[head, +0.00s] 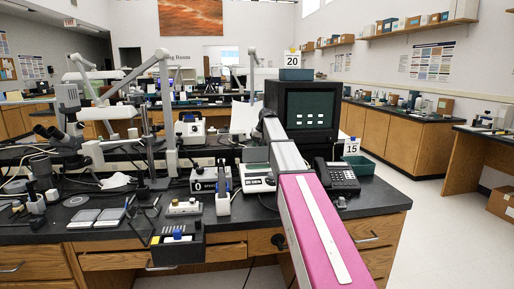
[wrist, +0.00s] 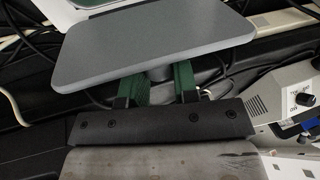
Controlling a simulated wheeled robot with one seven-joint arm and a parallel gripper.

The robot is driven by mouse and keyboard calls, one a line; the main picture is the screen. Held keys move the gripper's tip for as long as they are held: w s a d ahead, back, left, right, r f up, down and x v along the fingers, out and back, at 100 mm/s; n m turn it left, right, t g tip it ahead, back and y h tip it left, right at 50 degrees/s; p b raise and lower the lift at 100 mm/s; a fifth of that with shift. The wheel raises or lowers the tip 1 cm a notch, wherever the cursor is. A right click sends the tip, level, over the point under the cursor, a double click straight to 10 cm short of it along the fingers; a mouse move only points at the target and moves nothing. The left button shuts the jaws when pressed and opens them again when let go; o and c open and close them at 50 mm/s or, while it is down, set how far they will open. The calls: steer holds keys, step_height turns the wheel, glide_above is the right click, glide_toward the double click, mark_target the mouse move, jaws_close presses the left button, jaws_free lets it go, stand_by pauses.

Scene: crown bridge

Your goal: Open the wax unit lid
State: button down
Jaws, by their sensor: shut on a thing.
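In the wrist view my gripper (wrist: 158,82) has its two green fingers on either side of a short grey rounded piece. This piece is under the near edge of a flat grey plate (wrist: 150,42), which looks like the wax unit lid. The plate covers the finger ends, so the exact contact is hidden. The plate looks tilted, but I cannot tell how far it is open. In the head view my pink and grey arm reaches over the bench toward the monitor, and the gripper and lid are hidden behind it.
A white box with a black knob (wrist: 300,98) stands right of the gripper, among cables. Open floor (head: 435,230) lies at right.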

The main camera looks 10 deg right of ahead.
steer(key=c, duration=0.9)
jaws_free()
steer(key=shift+w, duration=0.2)
steer(key=shift+s, duration=0.1)
steer(key=shift+r, duration=0.1)
steer(key=v, duration=1)
steer(key=shift+r, duration=0.25)
steer(key=shift+s+d, duration=0.1)
steer(key=shift+s, duration=0.05)
